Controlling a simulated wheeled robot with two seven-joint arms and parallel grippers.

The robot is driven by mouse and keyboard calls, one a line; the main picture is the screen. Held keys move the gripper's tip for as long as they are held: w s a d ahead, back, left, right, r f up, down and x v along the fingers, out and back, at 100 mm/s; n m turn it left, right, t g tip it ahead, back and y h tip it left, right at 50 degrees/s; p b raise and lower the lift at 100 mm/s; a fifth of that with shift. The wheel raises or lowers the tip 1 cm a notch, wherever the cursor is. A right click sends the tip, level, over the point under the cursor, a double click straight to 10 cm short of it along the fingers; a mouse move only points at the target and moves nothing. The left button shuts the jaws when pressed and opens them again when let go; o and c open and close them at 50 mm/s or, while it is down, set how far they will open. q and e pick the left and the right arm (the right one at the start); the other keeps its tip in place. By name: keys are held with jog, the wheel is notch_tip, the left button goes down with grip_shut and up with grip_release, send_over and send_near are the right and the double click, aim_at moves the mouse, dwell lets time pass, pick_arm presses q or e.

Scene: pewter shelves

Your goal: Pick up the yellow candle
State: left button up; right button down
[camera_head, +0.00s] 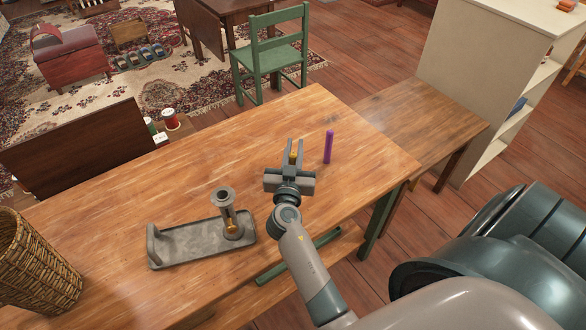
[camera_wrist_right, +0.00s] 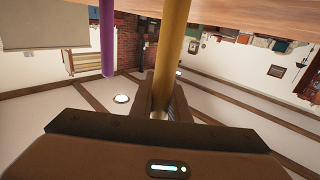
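The yellow candle (camera_head: 293,156) stands between the fingers of my right gripper (camera_head: 294,150) above the wooden table. Its top and lower part are mostly hidden by the gripper in the head view. In the right wrist view the yellow candle (camera_wrist_right: 174,40) runs upright between both fingers (camera_wrist_right: 164,92), which lie close against its sides. The gripper looks shut on it. That view appears upside down, with the tabletop along the top, and I cannot tell whether the candle touches it. My left gripper is not in view.
A purple candle (camera_head: 328,146) stands just right of the gripper. A grey tray (camera_head: 185,246) with a metal holder (camera_head: 224,198) lies at the left front. A wicker basket (camera_head: 35,265) stands at the far left. The table (camera_head: 250,130) behind the gripper is clear.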

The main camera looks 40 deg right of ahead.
dwell(0.3)
jog(key=s+d+r, duration=0.5)
jog(key=s+r, duration=0.5)
jog(key=r, duration=0.1)
jog(key=shift+s, duration=0.2)
dwell(0.3)
jog(key=shift+d, duration=0.1)
